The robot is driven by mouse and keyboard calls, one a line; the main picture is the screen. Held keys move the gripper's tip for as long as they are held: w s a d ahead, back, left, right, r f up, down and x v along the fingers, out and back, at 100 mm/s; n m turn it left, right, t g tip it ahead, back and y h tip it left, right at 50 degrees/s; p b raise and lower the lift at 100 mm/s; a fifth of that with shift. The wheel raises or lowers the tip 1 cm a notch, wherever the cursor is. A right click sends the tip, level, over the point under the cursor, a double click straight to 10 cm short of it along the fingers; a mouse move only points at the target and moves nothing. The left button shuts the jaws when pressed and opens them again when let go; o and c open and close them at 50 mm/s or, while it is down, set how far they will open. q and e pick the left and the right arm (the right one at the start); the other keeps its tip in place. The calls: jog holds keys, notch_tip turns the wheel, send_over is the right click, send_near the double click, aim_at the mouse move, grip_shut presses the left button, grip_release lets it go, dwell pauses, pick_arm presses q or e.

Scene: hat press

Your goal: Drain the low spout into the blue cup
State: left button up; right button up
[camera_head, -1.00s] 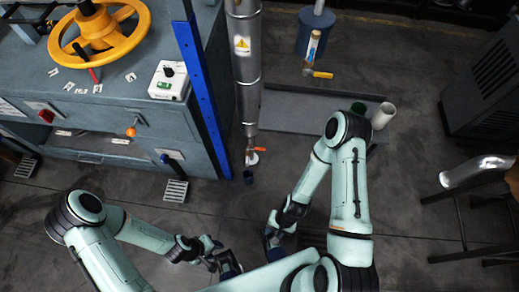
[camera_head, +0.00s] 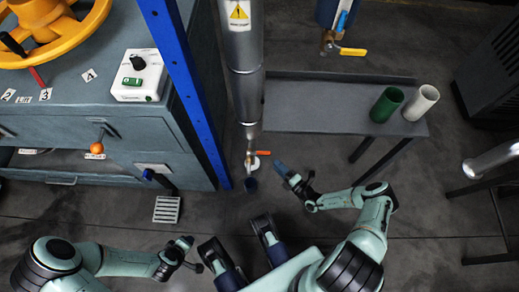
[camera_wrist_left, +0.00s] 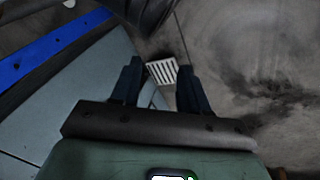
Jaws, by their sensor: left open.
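The low spout (camera_head: 251,155) is at the foot of a grey vertical pipe and has an orange lever handle pointing right. My left gripper (camera_head: 187,243) is low at the left in the head view. In the left wrist view, its fingers (camera_wrist_left: 159,88) are apart with nothing between them.
A grey bench (camera_head: 320,117) behind holds a green cup (camera_head: 387,104) and a white cup (camera_head: 420,102). A higher valve with a yellow lever (camera_head: 350,51) hangs above. A blue post (camera_head: 180,85) and machine cabinet (camera_head: 100,130) stand left. A floor grate (camera_head: 167,209) lies before the cabinet.

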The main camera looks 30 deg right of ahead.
aim_at(263, 152)
jog(key=b+x, duration=0.2)
jog(key=x, duration=0.8)
jog(key=shift+a, duration=0.1)
pick_arm(q)
jog(key=shift+g, duration=0.8)
jog(key=shift+s+a+f, duration=0.2)
jog(key=shift+s+f, duration=0.85)
jog(key=shift+s+a+f, duration=0.15)
jog(key=shift+s+f, duration=0.85)
jog(key=shift+s, duration=0.05)
pick_arm(e)
jog(key=shift+w+a, duration=0.15)
jog(key=shift+w, duration=0.4)
grip_shut()
